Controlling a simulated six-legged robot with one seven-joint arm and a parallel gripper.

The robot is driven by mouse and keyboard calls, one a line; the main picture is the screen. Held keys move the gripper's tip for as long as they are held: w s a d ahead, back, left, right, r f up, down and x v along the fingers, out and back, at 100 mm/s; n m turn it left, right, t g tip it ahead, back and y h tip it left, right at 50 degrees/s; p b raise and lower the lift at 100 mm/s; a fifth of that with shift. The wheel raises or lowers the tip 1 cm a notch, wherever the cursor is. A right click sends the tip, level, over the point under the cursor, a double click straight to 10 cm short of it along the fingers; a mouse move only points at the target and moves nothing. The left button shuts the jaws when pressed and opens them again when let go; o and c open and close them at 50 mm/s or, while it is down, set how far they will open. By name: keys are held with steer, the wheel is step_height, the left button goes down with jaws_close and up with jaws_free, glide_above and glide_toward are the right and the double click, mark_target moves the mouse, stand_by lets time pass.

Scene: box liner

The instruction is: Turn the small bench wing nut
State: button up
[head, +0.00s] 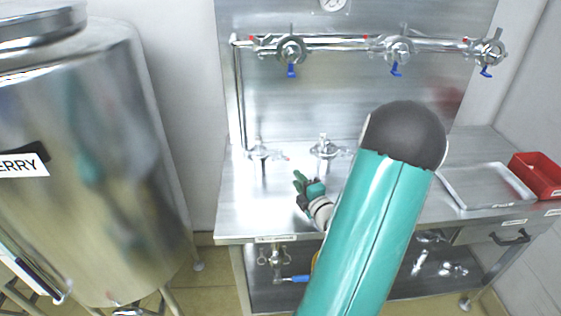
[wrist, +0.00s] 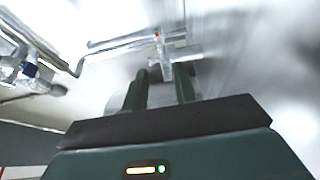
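Two small metal fittings stand on the steel bench (head: 240,215), a left one (head: 262,153) and a right one (head: 326,149). Which part is the wing nut is too small to tell in the head view. My gripper (head: 299,180) is over the bench, in front of and between these fittings. In the wrist view the two green fingers of my gripper (wrist: 162,80) are apart, with nothing clearly held. A shiny metal fitting (wrist: 166,62) with a cross bar and a red dot shows just beyond and between the fingertips; contact cannot be told.
A pipe (head: 345,43) with several valves and blue handles runs along the back panel. A large steel tank (head: 85,190) stands at left. My arm hides the bench's middle.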

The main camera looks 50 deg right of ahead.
mark_target(282, 161)
steer(key=x, duration=1)
steer(key=shift+w+d, duration=0.2)
steer(key=shift+w, duration=0.15)
jaws_close()
